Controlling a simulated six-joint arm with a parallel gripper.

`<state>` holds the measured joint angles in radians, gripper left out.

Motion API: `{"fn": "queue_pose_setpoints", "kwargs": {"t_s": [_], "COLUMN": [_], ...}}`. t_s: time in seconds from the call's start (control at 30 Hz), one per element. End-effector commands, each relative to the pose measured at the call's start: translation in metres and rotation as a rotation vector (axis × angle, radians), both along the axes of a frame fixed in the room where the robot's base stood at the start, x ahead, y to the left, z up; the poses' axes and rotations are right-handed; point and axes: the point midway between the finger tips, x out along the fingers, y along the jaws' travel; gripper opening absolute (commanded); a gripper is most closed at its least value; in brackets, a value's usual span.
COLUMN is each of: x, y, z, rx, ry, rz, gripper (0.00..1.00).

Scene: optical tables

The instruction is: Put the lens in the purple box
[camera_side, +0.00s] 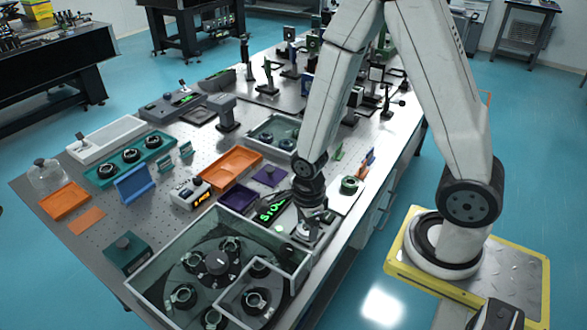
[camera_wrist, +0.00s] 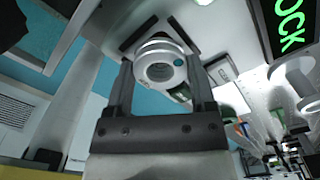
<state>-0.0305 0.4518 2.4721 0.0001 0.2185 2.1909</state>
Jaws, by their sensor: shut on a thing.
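The lens (camera_wrist: 160,65), a round pale silver piece with a dark rim and a small teal dot, is between my gripper's two fingers (camera_wrist: 160,88) in the wrist view. My gripper (camera_side: 308,228) is shut on it. In the side view my gripper is low by the right corner of the glass-walled case, and the lens is too small there to make out clearly. The purple box (camera_side: 238,199), a small open tray, lies to the left of my gripper, past the green-lit display. It is apart from the gripper and looks empty.
The green-lit display (camera_side: 271,211) stands between my gripper and the purple box. The glass-walled case (camera_side: 150,291) holds a round carousel of mounts. An orange tray (camera_side: 235,163), a purple lid-like piece (camera_side: 268,176) and a white meter (camera_side: 190,193) are near the box.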

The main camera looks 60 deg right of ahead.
Motion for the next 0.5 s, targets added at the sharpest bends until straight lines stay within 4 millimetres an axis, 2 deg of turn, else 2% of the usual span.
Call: {"fn": "queue_pose_setpoints", "kwargs": {"t_s": [0.5], "x": [0.0001], "y": [0.0], "z": [-0.0059], "rx": [0.0], "ry": [0.0], "rz": [0.0], "gripper": [0.03]}}
